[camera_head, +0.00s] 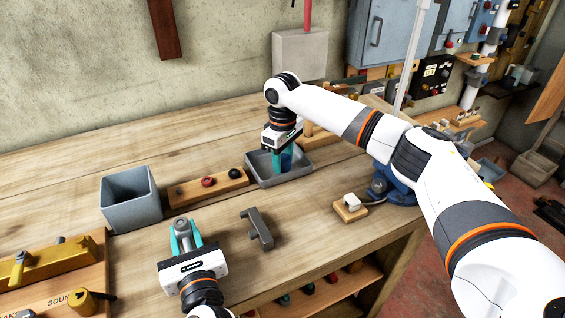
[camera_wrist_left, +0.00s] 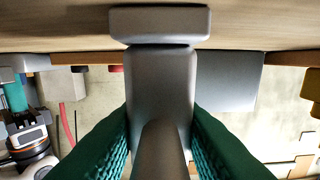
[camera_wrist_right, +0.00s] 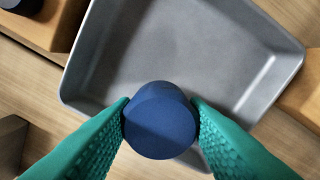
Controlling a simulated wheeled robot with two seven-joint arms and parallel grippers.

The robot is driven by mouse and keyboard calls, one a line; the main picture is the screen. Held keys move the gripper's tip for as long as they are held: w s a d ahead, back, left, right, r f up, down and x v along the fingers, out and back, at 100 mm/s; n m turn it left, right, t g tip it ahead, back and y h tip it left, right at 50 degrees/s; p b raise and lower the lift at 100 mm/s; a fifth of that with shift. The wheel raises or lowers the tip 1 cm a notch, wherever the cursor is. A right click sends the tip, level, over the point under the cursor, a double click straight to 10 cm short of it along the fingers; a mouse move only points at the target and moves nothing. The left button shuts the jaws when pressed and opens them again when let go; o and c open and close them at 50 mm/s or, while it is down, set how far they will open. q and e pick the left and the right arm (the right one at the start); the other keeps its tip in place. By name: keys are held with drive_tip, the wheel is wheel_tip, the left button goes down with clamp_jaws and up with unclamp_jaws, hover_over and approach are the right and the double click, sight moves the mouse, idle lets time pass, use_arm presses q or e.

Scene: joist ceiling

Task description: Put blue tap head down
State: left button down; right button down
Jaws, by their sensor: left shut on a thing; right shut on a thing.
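The blue tap head (camera_wrist_right: 160,122) is a round blue knob. My right gripper (camera_wrist_right: 161,118) is shut on it, with a fingertip on each side. In the head view the right gripper (camera_head: 284,158) and the blue tap head (camera_head: 287,159) are over the shallow grey tray (camera_head: 262,182). The tray (camera_wrist_right: 200,55) looks empty in the right wrist view. I cannot tell whether the knob touches its floor. My left gripper (camera_head: 182,232) is shut on a grey T-shaped piece (camera_wrist_left: 161,85), near the front of the bench.
A grey bin (camera_head: 130,200) stands at left. A wooden strip with red (camera_head: 208,182) and black (camera_head: 234,174) knobs lies between bin and tray. A loose grey piece (camera_head: 257,228) lies right of my left gripper. A blue vise (camera_head: 390,187) is at the right edge.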

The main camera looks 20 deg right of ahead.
sight(283, 157)
use_arm(q)
drive_tip(key=shift+f, duration=0.1)
use_arm(e)
drive_tip(key=shift+f, duration=0.7)
drive_tip(key=shift+f, duration=0.2)
drive_tip(key=c, duration=0.8)
unclamp_jaws()
drive_tip(key=shift+c, duration=0.2)
wheel_tip(283, 157, up, 12)
drive_tip(key=shift+r, duration=0.2)
